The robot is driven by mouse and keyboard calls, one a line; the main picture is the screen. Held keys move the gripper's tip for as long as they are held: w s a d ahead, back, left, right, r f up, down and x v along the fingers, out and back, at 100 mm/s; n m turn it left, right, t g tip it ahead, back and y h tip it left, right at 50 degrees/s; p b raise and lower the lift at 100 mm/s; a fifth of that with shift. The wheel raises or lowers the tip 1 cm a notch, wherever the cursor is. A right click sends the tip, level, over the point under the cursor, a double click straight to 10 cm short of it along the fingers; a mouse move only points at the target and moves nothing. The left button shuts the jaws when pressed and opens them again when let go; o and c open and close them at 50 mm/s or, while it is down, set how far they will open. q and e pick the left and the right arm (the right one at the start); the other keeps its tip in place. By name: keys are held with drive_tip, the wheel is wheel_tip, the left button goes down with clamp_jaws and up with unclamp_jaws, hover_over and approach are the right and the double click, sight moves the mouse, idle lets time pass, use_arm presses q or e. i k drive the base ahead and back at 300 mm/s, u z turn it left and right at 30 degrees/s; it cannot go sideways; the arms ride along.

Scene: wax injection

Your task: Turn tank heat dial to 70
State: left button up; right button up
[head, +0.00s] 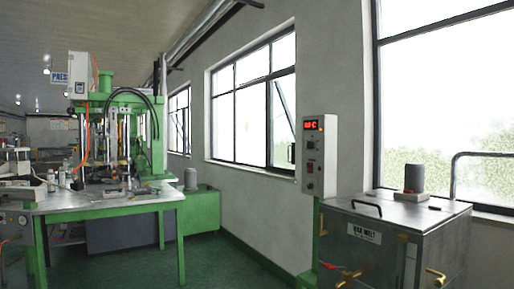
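A tall grey control box (319,156) stands on a green post at the right of the head view. Its red lit display (313,125) ends in what looks like a C; the digits are too small to read surely. Small dark controls sit on the panel below it, with a small round knob (310,186) near the bottom. I cannot tell which is the heat dial or its setting. The metal wax melt tank (395,245) stands beside the box, with a label on its front. Neither of my grippers is in view.
A green press (117,120) stands on a worktable (105,203) at the left, with small items on the top. Green floor (240,262) lies open between table and tank. Brass valves (434,278) stick out from the tank front. A dark lid handle (361,208) tops it.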

sight(309, 145)
drive_tip(key=u, duration=0.75)
drive_tip(key=i, duration=1.8)
